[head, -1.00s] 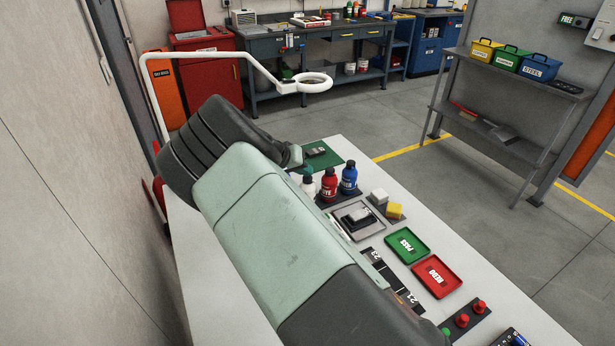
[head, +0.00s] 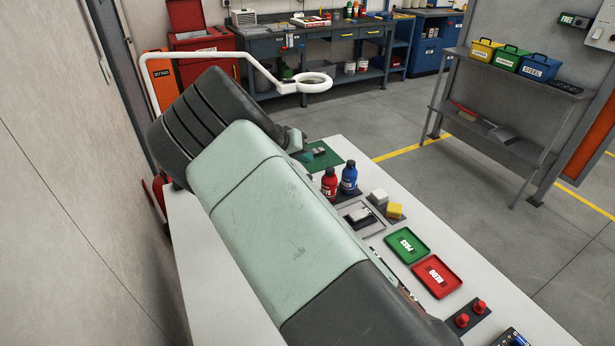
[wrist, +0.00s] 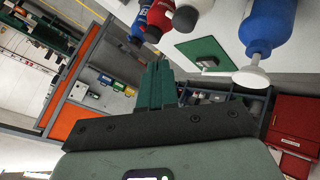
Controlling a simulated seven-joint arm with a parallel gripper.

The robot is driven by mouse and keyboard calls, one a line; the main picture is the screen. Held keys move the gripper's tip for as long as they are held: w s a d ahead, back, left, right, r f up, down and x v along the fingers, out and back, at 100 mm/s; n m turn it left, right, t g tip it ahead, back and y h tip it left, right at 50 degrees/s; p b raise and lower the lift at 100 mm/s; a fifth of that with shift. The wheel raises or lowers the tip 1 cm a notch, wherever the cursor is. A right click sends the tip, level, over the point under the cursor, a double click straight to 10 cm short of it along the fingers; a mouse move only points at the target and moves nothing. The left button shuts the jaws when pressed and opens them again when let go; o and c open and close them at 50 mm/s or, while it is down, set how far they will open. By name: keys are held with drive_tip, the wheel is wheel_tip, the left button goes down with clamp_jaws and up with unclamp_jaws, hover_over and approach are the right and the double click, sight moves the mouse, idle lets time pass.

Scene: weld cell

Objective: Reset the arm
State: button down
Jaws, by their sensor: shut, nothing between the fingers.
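My gripper (wrist: 157,75) shows in the wrist view as two green fingers pressed together, with nothing between them. In the head view my arm crosses the left and middle of the workbench (head: 505,310), and only a small part of the gripper end shows past it. In the wrist view a large blue bottle with a pale nozzle (wrist: 268,28) is right of the fingers. Several smaller bottles, one of them red (wrist: 159,15), are above the fingers. They stand apart from the gripper as far as I can tell.
A red bottle (head: 329,184) and a blue bottle (head: 348,178) stand behind my arm. A green PASS tray (head: 407,245) and a red REDO tray (head: 436,276) lie to the right. A white ring lamp (head: 314,82) hangs over the far end. The bench's right edge strip is clear.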

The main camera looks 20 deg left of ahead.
wheel_tip(320, 180, up, 2)
idle(0.8)
drive_tip(key=s+d+r+m+g+y, duration=0.2)
drive_tip(key=s+d+r, duration=0.4)
drive_tip(key=d+r, duration=0.5)
drive_tip(key=s+d+r+m+g+y, duration=0.15)
drive_tip(key=s+d+r, duration=0.35)
drive_tip(key=d+r, duration=0.65)
drive_tip(key=s+d+r+y, duration=0.1)
drive_tip(key=s+d, duration=0.4)
drive_tip(key=s, duration=0.8)
drive_tip(key=s+d+r+n+t, duration=0.1)
drive_tip(key=s+d, duration=0.4)
drive_tip(key=s, duration=0.8)
drive_tip(key=shift+s+r+y, duration=0.3)
drive_tip(key=shift+r+y, duration=0.05)
drive_tip(key=shift+r, duration=0.05)
